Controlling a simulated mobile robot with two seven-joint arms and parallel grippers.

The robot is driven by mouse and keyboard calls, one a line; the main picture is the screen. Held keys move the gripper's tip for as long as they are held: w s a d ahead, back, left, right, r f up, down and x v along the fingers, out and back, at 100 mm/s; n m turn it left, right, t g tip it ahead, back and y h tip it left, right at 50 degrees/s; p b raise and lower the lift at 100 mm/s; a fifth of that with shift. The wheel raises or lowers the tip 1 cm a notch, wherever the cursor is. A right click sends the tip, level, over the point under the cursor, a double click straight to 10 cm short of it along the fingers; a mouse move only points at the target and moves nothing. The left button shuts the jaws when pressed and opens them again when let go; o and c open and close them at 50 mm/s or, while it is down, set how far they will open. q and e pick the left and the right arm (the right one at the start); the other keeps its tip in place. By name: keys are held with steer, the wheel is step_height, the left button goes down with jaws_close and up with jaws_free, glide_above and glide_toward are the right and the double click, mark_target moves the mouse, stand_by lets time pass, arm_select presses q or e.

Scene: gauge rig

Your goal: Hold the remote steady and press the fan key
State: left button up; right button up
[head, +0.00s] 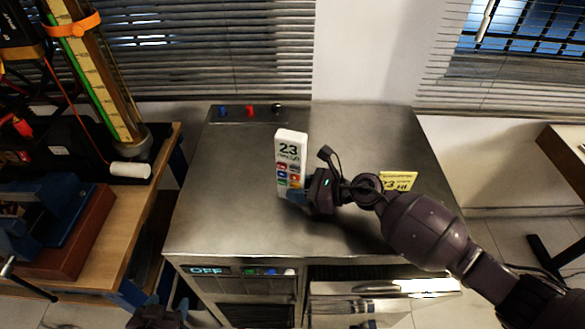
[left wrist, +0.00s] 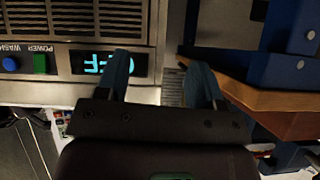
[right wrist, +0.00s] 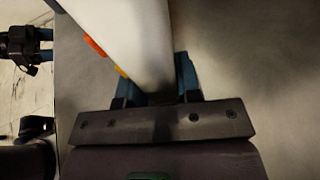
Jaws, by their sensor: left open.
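The white remote (head: 291,146) is over the metal top in the head view, its face with a "23" display and several coloured keys toward the camera. The key labels are too small to read, so I cannot tell which is the fan key. My right gripper (head: 295,196) is shut on the remote near its lower end. In the right wrist view the remote (right wrist: 140,35) runs between the blue fingers (right wrist: 157,85). My left gripper (head: 158,314) is low at the left, in front of the cabinet, apart from the remote. In the left wrist view its fingers (left wrist: 160,82) are open and empty.
The metal cabinet (head: 230,225) has blue, red and black knobs at the back and an "OFF" display (head: 208,270) with buttons in front. A yellow note (head: 400,180) lies behind my right arm. A wooden bench (head: 150,205) with equipment stands left, across a narrow gap.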

arm_select(q)
jaws_close()
stand_by(1.6)
